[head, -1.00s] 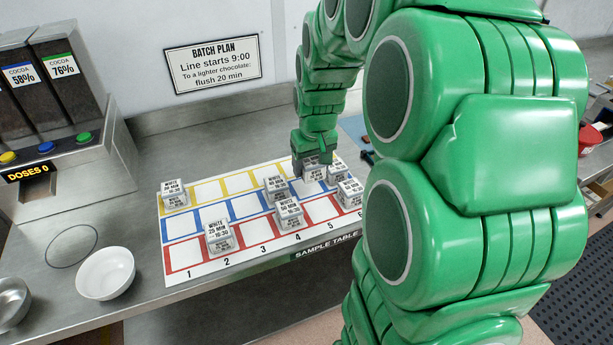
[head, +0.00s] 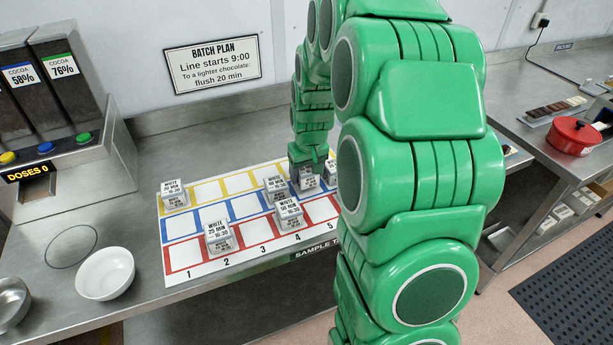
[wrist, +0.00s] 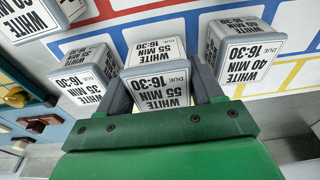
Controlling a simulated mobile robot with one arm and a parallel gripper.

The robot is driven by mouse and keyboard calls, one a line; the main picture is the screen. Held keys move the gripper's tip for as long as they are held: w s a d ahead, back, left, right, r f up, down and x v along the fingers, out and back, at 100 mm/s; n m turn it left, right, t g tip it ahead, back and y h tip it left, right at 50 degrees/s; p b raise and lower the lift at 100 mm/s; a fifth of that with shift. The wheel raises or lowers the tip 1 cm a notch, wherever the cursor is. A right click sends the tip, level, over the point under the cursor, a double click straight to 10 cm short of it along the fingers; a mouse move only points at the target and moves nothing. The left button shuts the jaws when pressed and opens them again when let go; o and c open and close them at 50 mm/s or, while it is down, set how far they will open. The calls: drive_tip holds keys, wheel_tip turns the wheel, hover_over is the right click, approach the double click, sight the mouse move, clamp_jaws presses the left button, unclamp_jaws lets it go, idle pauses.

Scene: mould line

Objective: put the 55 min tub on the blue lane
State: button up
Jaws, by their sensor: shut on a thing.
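The 55 min tub (wrist: 158,75) is a small grey tub with white labels, seen between my fingers in the wrist view. My gripper (wrist: 161,90) is shut on it, one dark finger at each side. In the head view my gripper (head: 307,160) is over the right part of the sample table, with the held tub (head: 309,181) below it near the blue lane (head: 213,213). I cannot tell whether the tub touches the table.
The 40 min tub (wrist: 243,55) is close on the right in the wrist view, the 35 min tub (wrist: 87,74) on the left. Other tubs stand at yellow 1 (head: 174,194) and red 2 (head: 219,237). My arm hides the table's right end. A white bowl (head: 105,273) stands front left.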

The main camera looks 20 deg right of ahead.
sight(309, 172)
drive_tip(key=shift+f, duration=0.9)
drive_tip(key=shift+f, duration=0.1)
drive_tip(key=o, duration=0.8)
drive_tip(key=shift+o, duration=0.2)
drive_tip(key=r, duration=0.4)
drive_tip(key=s+r, duration=0.1)
drive_tip(key=r, duration=0.3)
drive_tip(key=s+r, duration=0.1)
drive_tip(key=r, duration=0.3)
drive_tip(key=s+a+r+g, duration=0.1)
drive_tip(key=s+a, duration=0.3)
drive_tip(key=s, duration=0.7)
drive_tip(key=s+a+r+g, duration=0.1)
drive_tip(key=s+a, duration=0.3)
drive_tip(key=s, duration=0.7)
drive_tip(key=s+a+r+g, duration=0.1)
drive_tip(key=s+a, duration=0.3)
drive_tip(key=s, duration=0.8)
drive_tip(key=shift+r+g, duration=0.15)
drive_tip(key=shift+g, duration=0.15)
